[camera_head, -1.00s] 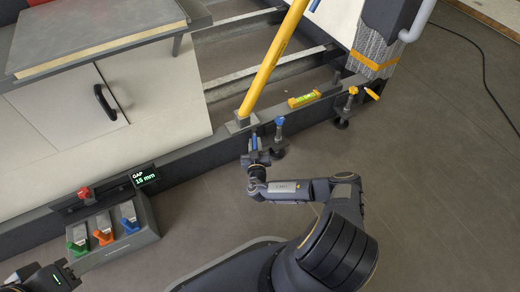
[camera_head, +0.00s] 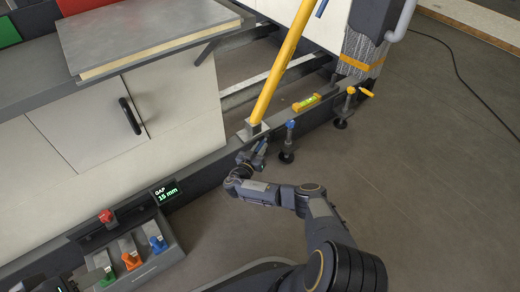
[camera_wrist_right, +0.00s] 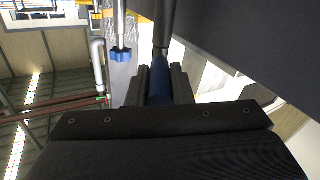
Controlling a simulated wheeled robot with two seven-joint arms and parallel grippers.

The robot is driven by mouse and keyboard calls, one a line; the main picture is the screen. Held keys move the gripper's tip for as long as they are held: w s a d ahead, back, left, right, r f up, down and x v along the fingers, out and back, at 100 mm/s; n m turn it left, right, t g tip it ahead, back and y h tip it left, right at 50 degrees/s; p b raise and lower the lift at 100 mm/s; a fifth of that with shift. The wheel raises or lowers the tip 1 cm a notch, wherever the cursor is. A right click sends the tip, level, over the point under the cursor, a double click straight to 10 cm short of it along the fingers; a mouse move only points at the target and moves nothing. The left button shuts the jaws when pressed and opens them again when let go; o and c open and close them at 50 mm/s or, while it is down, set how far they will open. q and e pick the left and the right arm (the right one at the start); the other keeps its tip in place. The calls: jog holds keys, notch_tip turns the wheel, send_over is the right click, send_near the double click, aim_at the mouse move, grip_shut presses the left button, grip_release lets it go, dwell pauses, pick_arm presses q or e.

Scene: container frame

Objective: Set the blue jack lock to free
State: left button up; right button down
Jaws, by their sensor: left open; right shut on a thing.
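The lock box (camera_head: 146,268) stands on the floor at the lower left with green (camera_head: 106,275), orange (camera_head: 131,261) and blue (camera_head: 158,244) levers. The blue lever is farthest right. My left gripper (camera_head: 66,286) is at the bottom edge, left of the green lever, open and partly cut off. My right gripper (camera_head: 259,151) is shut on a blue handle (camera_wrist_right: 159,82) at the frame rail, beside the yellow brace foot. The blue-topped jack (camera_head: 289,140) stands just right of it; its blue knob also shows in the right wrist view (camera_wrist_right: 121,55).
The gap display (camera_head: 166,191) reads about 15 mm. A red knob (camera_head: 106,216) sits behind the lock box. A yellow brace (camera_head: 280,65), a level (camera_head: 306,103) and a yellow-topped jack (camera_head: 346,105) are along the rail. Floor at right is clear, except a cable.

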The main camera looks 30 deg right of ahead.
dwell(0.4)
jog(key=c, duration=1.3)
grip_release()
jog(key=v, duration=0.7)
jog(key=shift+s+a, duration=0.15)
jog(key=shift+a, duration=0.2)
